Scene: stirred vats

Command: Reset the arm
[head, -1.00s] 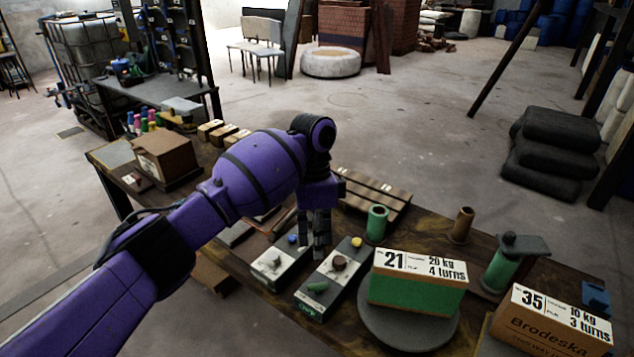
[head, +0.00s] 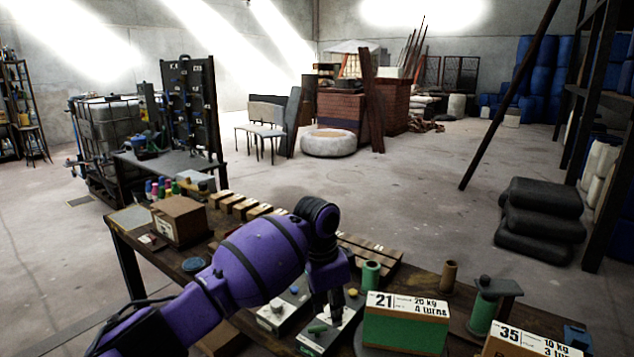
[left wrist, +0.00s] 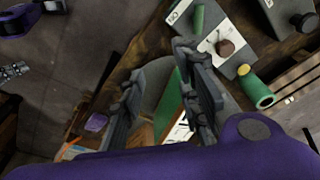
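My left arm, purple with black bands, reaches in from the lower left over the workbench (head: 420,262). Part of the green box labelled 21 (head: 403,332) shows beyond the fingers there. Jointed grey metal at the left wrist view's left edge may be my right gripper (left wrist: 15,72); its state is unclear.
A second control box (head: 283,312) stands left of the first. A green cylinder (head: 371,275), a brown cylinder (head: 448,276), a green clamp-like post (head: 485,310) and the box labelled 35 (head: 525,344) stand to the right. A brown carton (head: 180,220) and wooden blocks line the left.

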